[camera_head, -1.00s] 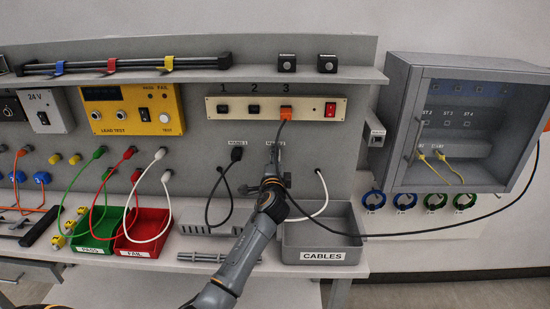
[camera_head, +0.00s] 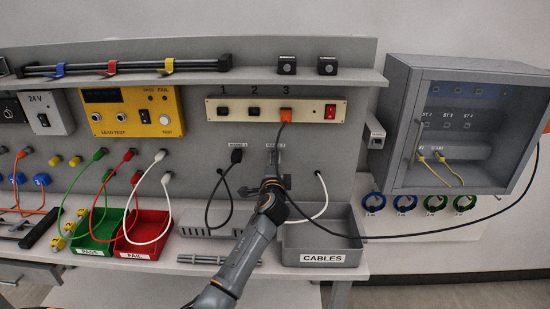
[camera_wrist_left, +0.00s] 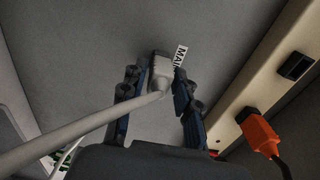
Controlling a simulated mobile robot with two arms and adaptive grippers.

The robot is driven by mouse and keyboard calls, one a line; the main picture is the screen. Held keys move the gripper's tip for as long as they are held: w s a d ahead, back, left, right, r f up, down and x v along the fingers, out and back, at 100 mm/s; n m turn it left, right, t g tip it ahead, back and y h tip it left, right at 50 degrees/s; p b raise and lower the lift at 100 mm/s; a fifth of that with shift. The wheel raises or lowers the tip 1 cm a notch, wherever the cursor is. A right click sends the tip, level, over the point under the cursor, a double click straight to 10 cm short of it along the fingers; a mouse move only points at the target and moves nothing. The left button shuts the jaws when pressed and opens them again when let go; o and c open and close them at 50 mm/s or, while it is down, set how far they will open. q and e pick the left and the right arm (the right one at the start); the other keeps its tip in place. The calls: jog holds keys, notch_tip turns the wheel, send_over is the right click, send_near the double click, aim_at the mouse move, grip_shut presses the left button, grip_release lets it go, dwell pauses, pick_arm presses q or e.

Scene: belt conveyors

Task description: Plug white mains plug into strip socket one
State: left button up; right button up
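The mains strip (camera_head: 310,101) is a cream bar on the back panel with sockets numbered 1, 2 and 3. Socket one (camera_head: 223,110) and socket two (camera_head: 254,110) are empty black openings. An orange plug (camera_head: 286,114) sits in socket three. My left gripper (camera_head: 275,176) is at the panel below the strip, under socket three. In the left wrist view, my left gripper (camera_wrist_left: 161,82) has its pads close on both sides of the white plug (camera_wrist_left: 159,72), apparently shut on it. The plug is at the panel by a MAINS label (camera_wrist_left: 180,56). My right gripper is out of view.
A black plug (camera_head: 237,156) on the panel is left of my gripper. The grey CABLES bin (camera_head: 322,258) is below right; red (camera_head: 143,250) and green (camera_head: 93,246) bins are left. A glass-fronted cabinet (camera_head: 398,130) is at right. A shelf (camera_head: 200,76) overhangs the strip.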

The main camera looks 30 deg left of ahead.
pick_arm(q)
grip_shut()
jog(key=shift+s, duration=0.1)
jog(key=shift+p+v, duration=0.95)
jog(key=shift+v, duration=1.5)
jog(key=shift+d, duration=0.1)
